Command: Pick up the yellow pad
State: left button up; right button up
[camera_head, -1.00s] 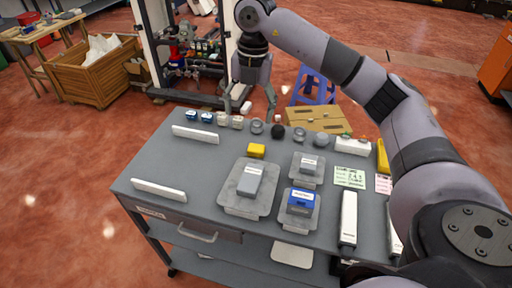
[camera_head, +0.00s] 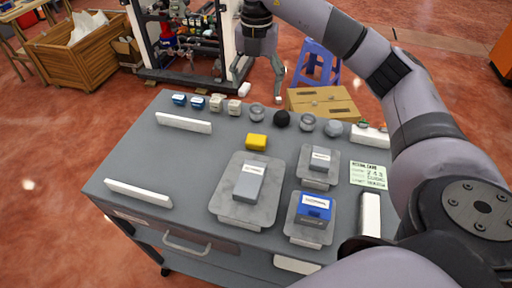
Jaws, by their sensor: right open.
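The yellow pad (camera_head: 256,142) is a small yellow block lying on the grey cart top (camera_head: 150,165), just behind a grey tray (camera_head: 231,205) that holds a grey block (camera_head: 249,181). My right gripper (camera_head: 262,94) is open and empty, with its fingers pointing down. It hangs over the back edge of the cart, behind and above the yellow pad, clearly apart from it. My left gripper is not in this view.
Several small knobs and blocks, among them a black ball (camera_head: 282,119), line the back edge. A blue block (camera_head: 314,207) sits in a tray at the front right. White bars (camera_head: 184,123) lie at left. A cardboard box (camera_head: 322,103) stands behind the cart.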

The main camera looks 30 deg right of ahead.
jog(key=f, duration=0.2)
jog(key=p, duration=0.1)
send_over(257, 137)
notch_tip(257, 137, down, 11)
jog(key=shift+s+a+r, duration=0.1)
jog(key=shift+f, duration=0.55)
jog(key=shift+f+p, duration=0.3)
jog(key=shift+p, duration=0.1)
notch_tip(257, 137, down, 4)
jog(key=shift+r+p, duration=0.15)
jog(key=shift+p, duration=0.55)
jog(key=shift+f, duration=0.5)
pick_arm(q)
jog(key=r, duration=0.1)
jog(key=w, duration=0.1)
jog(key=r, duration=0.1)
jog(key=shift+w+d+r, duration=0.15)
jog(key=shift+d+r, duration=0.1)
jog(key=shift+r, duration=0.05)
pick_arm(e)
jog(key=shift+c, duration=0.5)
